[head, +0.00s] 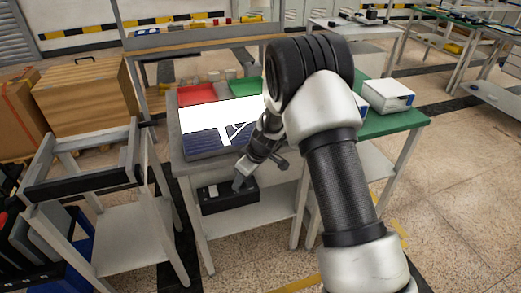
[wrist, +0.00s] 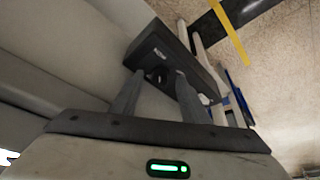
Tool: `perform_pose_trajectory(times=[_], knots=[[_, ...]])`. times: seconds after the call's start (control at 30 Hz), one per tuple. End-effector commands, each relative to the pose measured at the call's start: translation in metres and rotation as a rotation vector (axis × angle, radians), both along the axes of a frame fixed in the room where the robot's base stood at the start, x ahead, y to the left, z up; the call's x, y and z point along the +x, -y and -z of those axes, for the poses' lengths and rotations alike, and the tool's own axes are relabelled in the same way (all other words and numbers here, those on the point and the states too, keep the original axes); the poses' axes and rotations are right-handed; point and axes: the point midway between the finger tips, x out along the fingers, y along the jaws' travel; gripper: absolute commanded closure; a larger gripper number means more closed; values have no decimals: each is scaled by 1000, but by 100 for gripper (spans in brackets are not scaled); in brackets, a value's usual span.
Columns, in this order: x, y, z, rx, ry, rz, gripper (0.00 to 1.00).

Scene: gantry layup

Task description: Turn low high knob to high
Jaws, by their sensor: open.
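A black control box (head: 218,199) is mounted under the front edge of the grey workbench. In the wrist view the black box (wrist: 188,75) has small pale lettering on its face. A dark round knob (wrist: 163,74) shows on that face, between my fingers. Which way the knob points is too small to tell. My gripper (wrist: 160,78) is open, with one finger to each side of the knob. In the head view my gripper (head: 240,184) is at the right part of the box and hides some of its face. I cannot tell whether the fingers touch the knob.
The workbench top carries a bright white panel with a dark blue grid (head: 212,139), a red bin (head: 196,94) and a green bin (head: 245,87). A grey stand (head: 85,180) is at left. A lower shelf (head: 260,210) lies below the box.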

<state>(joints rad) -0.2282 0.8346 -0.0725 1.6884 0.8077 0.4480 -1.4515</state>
Motion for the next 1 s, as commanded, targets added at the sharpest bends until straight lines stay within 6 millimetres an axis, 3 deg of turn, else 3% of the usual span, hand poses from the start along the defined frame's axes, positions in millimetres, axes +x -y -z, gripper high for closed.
perform_pose_trajectory(times=[0.07, 0.7, 1.0], knots=[[1, 2, -5, -2, 1, -89, 59], [-26, 44, -125, -2, 3, -76, 59], [-34, 56, -157, -2, 1, -76, 59]])
